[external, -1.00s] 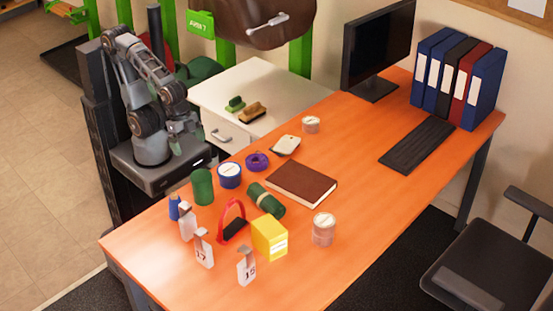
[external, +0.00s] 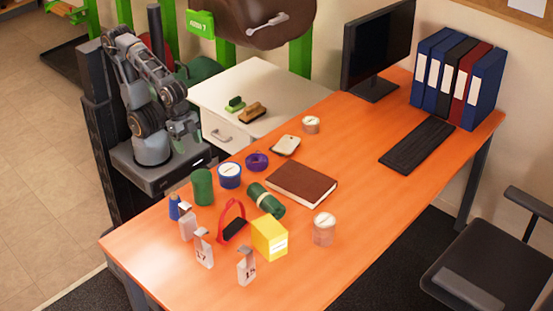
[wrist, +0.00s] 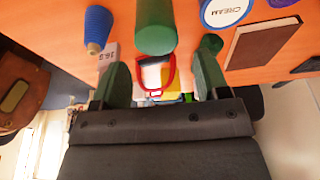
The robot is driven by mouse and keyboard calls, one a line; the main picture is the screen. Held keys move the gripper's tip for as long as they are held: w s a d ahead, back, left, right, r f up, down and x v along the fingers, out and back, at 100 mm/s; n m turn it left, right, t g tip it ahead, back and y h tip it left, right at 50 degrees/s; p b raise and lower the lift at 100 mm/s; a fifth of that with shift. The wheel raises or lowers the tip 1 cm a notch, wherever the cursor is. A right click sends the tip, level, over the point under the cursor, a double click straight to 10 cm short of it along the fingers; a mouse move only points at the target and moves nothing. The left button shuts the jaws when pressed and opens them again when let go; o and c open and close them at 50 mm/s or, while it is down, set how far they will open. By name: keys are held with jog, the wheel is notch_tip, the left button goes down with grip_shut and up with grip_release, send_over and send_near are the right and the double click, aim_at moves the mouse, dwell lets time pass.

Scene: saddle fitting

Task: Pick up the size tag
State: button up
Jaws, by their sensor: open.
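Several white size tags with grey clips stand at the near left of the orange table in the external view. One reads 17 (external: 204,253), one appears to read 18 (external: 246,270), and a third tag (external: 187,226) stands behind them, its face unreadable there. In the wrist view a tag reading about 16.5 (wrist: 108,55) shows partly behind the left finger.
Near the tags are a blue spool (external: 174,207), a green cylinder (external: 202,187), a red hoop with a black base (external: 232,222) and a yellow box (external: 269,238). A blue-rimmed cream tin (external: 230,175) and brown book (external: 301,183) lie farther right. The table's near right is clear.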

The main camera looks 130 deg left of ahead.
jog(key=n+g+h+p, duration=0.2)
jog(key=n+g+h, duration=0.1)
jog(key=n+h, duration=1.25)
send_near(187, 204)
jog(key=d+f+n, duration=0.1)
jog(key=d, duration=0.3)
jog(key=d+f+y, duration=0.1)
jog(key=d, duration=0.3)
jog(key=d+f+n+y, duration=0.1)
jog(key=d, duration=0.3)
jog(key=shift+d+f+n, duration=0.15)
jog(key=shift+n, duration=0.2)
jog(key=shift+c, duration=0.2)
jog(key=c, duration=1.2)
